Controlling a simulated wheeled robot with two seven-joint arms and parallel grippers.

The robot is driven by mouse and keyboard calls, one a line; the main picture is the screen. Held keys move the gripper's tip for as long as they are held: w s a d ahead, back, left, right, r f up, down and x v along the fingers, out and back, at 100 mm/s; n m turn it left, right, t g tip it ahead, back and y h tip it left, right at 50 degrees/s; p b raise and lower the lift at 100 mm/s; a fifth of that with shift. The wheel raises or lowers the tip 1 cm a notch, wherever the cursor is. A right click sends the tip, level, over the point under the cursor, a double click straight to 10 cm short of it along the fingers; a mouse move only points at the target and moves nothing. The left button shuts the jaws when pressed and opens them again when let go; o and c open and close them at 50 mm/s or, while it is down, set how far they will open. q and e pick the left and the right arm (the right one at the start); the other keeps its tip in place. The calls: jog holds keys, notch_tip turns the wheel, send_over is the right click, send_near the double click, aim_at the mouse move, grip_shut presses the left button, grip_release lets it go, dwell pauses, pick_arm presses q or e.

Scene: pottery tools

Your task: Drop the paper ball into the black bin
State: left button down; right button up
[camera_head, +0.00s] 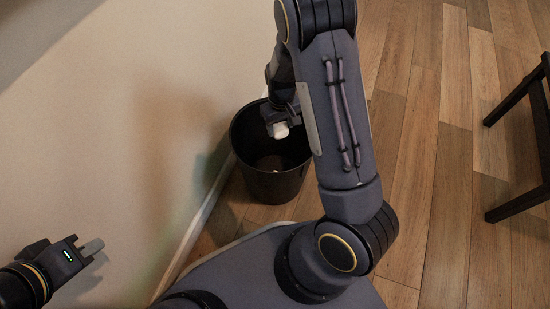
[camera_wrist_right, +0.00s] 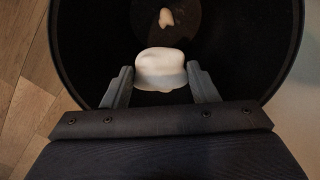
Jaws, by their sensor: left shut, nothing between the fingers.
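The paper ball (camera_head: 281,131) is a small white lump at the fingertips of my right gripper (camera_head: 276,120), inside the mouth of the black bin (camera_head: 272,187). In the right wrist view the paper ball (camera_wrist_right: 160,66) sits between the two fingers of my right gripper (camera_wrist_right: 161,84), which close on its sides. The dark bin interior (camera_wrist_right: 100,30) lies beyond it. My left gripper (camera_head: 92,247) is shut and empty at the lower left, far from the bin.
A small pale scrap (camera_wrist_right: 166,17) lies on the bin floor. A beige wall (camera_head: 110,120) with a white baseboard runs left of the bin. Dark furniture legs (camera_head: 520,204) stand at the right. Wooden floor (camera_head: 435,170) between is clear.

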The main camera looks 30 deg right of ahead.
jog(key=o, duration=0.4)
jog(key=shift+c, duration=0.2)
jog(key=shift+r, duration=0.1)
notch_tip(320, 180, up, 8)
jog(key=p, duration=0.3)
jog(key=shift+f+p, duration=0.2)
jog(key=shift+p, duration=0.15)
